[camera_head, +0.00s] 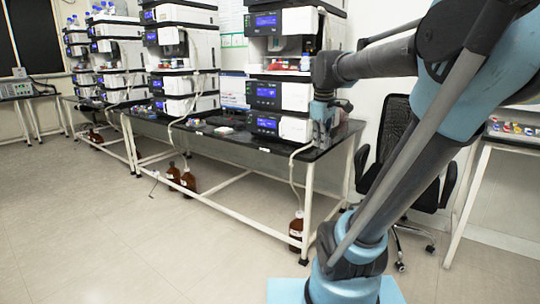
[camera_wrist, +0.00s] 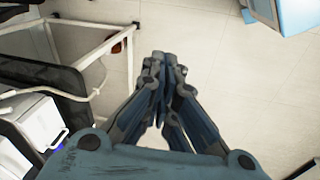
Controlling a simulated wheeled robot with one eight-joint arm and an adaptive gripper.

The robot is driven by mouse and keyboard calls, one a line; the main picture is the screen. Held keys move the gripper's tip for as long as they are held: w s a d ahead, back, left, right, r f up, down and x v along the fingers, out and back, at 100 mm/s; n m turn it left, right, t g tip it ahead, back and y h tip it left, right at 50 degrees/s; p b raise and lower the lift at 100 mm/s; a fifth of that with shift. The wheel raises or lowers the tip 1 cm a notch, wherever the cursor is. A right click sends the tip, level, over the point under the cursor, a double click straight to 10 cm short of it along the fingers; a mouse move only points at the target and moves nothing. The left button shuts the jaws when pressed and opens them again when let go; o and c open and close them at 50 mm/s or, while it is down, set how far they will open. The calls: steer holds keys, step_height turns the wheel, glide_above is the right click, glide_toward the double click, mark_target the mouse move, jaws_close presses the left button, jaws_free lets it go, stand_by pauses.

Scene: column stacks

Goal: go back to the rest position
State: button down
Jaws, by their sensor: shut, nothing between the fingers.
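My gripper (camera_wrist: 162,62) is shut and empty in the wrist view, with its fingertips together above the pale tiled floor. In the head view my gripper (camera_head: 322,140) hangs pointing down near the right end of the black bench (camera_head: 240,138). My arm reaches from the lower right up and across to it. Part of the bench end is hidden behind my gripper.
Column stacks (camera_head: 281,95) stand along the bench. Brown bottles (camera_head: 296,230) stand on the floor below. A black office chair (camera_head: 405,150) is behind my arm, and a side table (camera_head: 510,140) with small coloured items is at the right. The floor at left is clear.

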steer(key=s+d+f+m, duration=0.1)
steer(key=s+f+m, duration=0.8)
steer(key=s+f, duration=0.8)
step_height(320, 180, down, 4)
steer(key=shift+s+d+r+y, duration=0.1)
steer(key=shift+s+d+y, duration=0.05)
steer(key=shift+s+y, duration=0.2)
